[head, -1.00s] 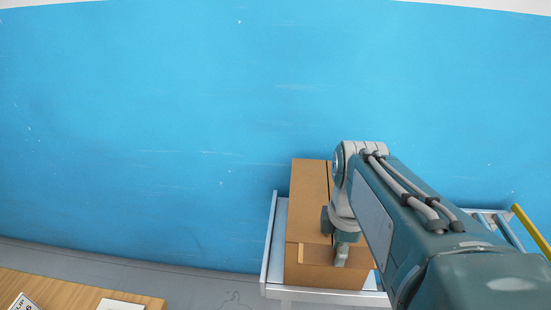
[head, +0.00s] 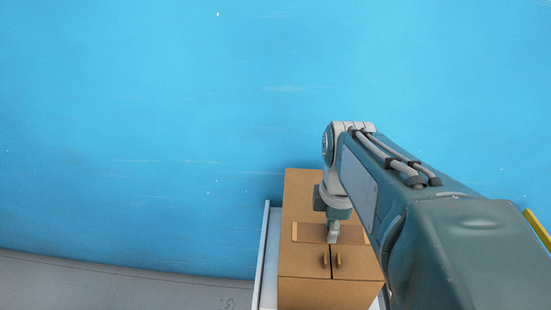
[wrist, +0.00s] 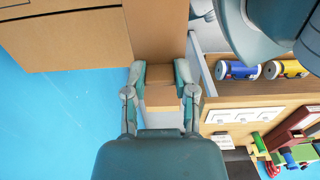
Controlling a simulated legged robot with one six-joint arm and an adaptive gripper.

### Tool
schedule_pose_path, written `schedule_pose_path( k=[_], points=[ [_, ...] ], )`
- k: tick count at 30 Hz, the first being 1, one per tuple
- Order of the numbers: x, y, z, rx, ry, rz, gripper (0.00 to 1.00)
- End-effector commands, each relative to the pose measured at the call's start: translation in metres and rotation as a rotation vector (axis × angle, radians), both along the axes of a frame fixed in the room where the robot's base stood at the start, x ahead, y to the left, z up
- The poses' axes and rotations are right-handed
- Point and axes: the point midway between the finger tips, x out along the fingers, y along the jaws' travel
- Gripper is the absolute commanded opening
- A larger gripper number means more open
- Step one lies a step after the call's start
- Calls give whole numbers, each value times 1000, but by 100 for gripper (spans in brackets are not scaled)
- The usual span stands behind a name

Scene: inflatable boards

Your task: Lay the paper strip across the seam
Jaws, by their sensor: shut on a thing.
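The brown cardboard box (head: 300,200) stands below my arm in the head view. A dark seam (head: 330,268) runs back from its front edge, with a small tab on each side. My gripper (head: 333,235) is over the box top, shut on a tan paper strip (head: 308,232). The strip lies crosswise over the seam line; I cannot tell whether it touches the box. Part of the strip and the seam behind it are hidden by my gripper and arm. In the wrist view my fingers (wrist: 160,72) show with brown surface between them.
The box sits on a metal cart with a pale rim (head: 264,255). A large blue board (head: 140,110) fills the background. The wrist view shows a wooden surface (wrist: 285,92) with a blue roll (wrist: 236,70), a yellow roll (wrist: 290,68) and white cards (wrist: 240,115).

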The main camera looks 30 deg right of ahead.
Motion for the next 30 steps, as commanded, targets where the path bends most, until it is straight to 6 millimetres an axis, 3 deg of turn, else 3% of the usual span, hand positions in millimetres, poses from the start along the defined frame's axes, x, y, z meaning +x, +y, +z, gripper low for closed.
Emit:
schedule_pose_path(
  k=[13,21,26,30],
  points=[
    [59,-57,-39,8,5,-2,11],
    [83,-76,-80,5,4,-1,11],
    [90,-81,-90,3,2,0,11],
    [93,-84,-110,5,4,0,11]
  ],
)
